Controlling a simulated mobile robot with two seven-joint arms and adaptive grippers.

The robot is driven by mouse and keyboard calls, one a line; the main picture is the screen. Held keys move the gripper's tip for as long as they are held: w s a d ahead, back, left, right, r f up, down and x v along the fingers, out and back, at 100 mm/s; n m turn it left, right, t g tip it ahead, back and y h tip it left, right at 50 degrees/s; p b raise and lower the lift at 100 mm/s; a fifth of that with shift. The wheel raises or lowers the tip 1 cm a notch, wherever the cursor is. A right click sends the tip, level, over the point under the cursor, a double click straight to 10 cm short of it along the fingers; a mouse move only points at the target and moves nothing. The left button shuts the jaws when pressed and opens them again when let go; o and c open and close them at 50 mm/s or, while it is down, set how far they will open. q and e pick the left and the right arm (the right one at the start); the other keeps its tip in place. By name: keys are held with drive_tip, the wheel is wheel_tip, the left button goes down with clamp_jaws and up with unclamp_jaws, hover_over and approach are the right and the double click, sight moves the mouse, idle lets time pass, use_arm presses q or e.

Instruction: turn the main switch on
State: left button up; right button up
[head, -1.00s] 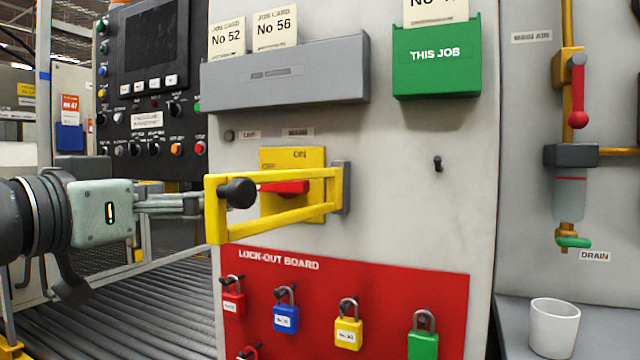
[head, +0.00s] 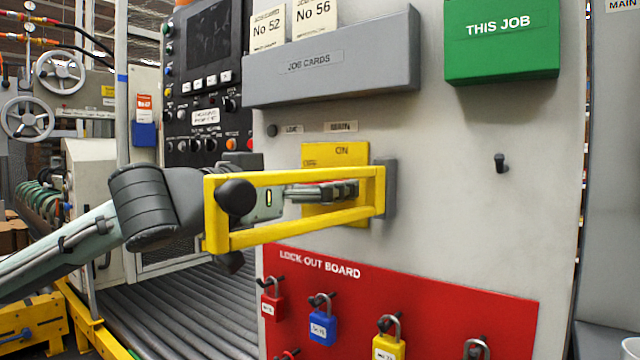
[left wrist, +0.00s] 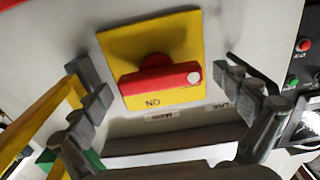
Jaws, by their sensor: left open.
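The main switch is a red handle (left wrist: 150,84) on a yellow plate (head: 320,153). In the left wrist view the handle lies crosswise, its white-dotted end at right, and the ON mark appears upside down below it. In the head view ON is at the plate's top, and the handle is mostly hidden by my gripper. My left gripper (head: 340,190) is open at the switch, reaching behind the bars of a yellow hinged guard (head: 290,240) that stands out from the panel. In the wrist view my left gripper's fingers (left wrist: 165,92) stand on both sides of the handle, apparently not touching it.
A red lock-out board (head: 440,300) with several padlocks is below. A grey job-card holder (head: 340,70) and a green box (head: 500,45) are above. A black peg (head: 501,162) is at right.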

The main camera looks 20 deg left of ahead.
use_arm(q)
drive_tip(key=shift+w+d, duration=0.25)
drive_tip(key=shift+w, duration=0.35)
